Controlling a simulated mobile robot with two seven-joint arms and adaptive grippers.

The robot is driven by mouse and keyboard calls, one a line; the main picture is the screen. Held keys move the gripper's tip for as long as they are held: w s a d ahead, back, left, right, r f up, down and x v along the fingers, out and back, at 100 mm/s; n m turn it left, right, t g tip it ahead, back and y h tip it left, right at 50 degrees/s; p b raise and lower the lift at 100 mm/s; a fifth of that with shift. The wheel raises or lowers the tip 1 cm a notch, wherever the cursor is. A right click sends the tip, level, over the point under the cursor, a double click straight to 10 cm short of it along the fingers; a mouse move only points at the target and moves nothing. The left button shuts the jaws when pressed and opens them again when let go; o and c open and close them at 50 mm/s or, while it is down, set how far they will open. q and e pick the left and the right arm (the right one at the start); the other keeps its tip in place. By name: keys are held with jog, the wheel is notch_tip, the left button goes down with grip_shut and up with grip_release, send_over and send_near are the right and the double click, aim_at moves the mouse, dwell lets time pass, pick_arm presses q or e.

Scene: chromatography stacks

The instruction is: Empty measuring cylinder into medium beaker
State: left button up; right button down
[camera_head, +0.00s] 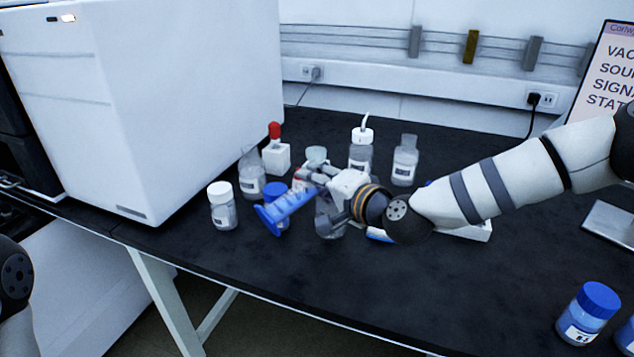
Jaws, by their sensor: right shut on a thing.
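My right gripper (318,178) reaches in from the right and is shut on the measuring cylinder (287,207). The cylinder is blue and strongly tilted, with its wide foot at the lower left. Its other end is hidden by the gripper. A clear glass vessel (329,228), perhaps the medium beaker, stands on the table just below the gripper and is partly covered by it. I cannot tell whether the cylinder's mouth is over it. My left gripper is out of view; only part of my left arm shows at the left edge.
A white-capped bottle (222,208), a conical flask (251,173), a red-topped dropper bottle (276,152), a wash bottle (361,152) and another clear bottle (404,160) crowd around the gripper. A large white instrument (170,110) stands left.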

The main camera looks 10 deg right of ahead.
jog(key=shift+d+f+m, duration=0.1)
jog(key=shift+f+m, duration=0.1)
jog(key=shift+m, duration=0.1)
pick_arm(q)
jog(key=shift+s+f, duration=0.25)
pick_arm(e)
jog(key=shift+r, duration=0.15)
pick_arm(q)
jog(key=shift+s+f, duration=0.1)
pick_arm(e)
jog(key=shift+w+m+y+b, duration=0.1)
jog(key=shift+m+y+b, duration=0.25)
jog(key=shift+m+y, duration=0.05)
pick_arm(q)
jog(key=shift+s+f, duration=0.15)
pick_arm(e)
jog(key=shift+r, duration=0.1)
jog(key=shift+d+f+m+g+b, duration=0.2)
jog(key=shift+f+m+g+b, duration=0.1)
jog(key=shift+m+g, duration=0.15)
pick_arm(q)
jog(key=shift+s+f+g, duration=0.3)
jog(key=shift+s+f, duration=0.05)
pick_arm(e)
jog(key=shift+r, duration=0.2)
